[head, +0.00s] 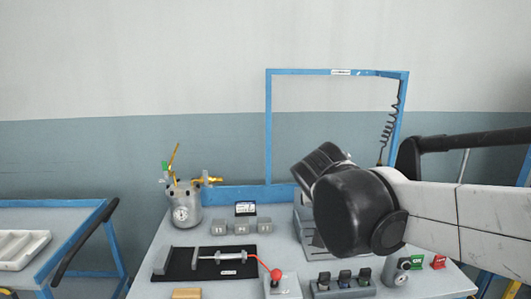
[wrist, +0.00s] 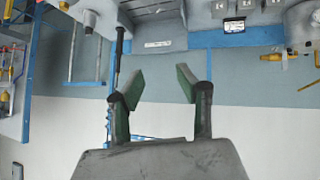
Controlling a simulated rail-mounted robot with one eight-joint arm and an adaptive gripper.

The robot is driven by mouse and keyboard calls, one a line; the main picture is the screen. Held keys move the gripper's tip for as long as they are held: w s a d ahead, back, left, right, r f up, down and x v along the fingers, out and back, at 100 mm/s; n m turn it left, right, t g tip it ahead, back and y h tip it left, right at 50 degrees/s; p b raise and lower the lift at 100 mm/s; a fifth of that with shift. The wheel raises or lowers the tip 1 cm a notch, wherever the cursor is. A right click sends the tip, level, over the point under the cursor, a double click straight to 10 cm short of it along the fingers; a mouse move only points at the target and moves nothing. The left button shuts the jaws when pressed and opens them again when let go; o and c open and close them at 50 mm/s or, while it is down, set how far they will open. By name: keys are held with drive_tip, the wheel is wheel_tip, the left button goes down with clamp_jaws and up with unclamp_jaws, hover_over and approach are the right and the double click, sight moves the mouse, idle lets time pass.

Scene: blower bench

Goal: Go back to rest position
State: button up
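My gripper (wrist: 161,82) is open and empty in the wrist view. Its two green-padded fingers stand apart with nothing between them. The wrist view looks upside down, with the bench at the top and the wall below. In the head view my arm reaches in from the right, over the right part of the bench. The fingers cannot be made out there.
The bench (head: 142,290) holds a metal canister (head: 187,208) with yellow fittings, a black fixture plate (head: 190,275), a red-knobbed lever (head: 276,274) and grey blocks. A blue frame (head: 269,130) stands behind. A side table (head: 50,213) with a white tray (head: 20,262) is left.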

drive_tip(key=s+d+f+g+y, duration=0.1)
drive_tip(key=s+d+f, duration=0.1)
drive_tip(key=s, duration=0.5)
drive_tip(key=s+d+f+y, duration=0.1)
drive_tip(key=s+d+f, duration=0.1)
drive_tip(key=s+f, duration=0.2)
drive_tip(key=s+d+f+g, duration=0.1)
drive_tip(key=s+d+f, duration=0.1)
drive_tip(key=s, duration=0.8)
drive_tip(key=shift+s+d+f+n+g+y, duration=0.3)
drive_tip(key=shift+s+f+y, duration=0.1)
drive_tip(key=shift+f, duration=0.45)
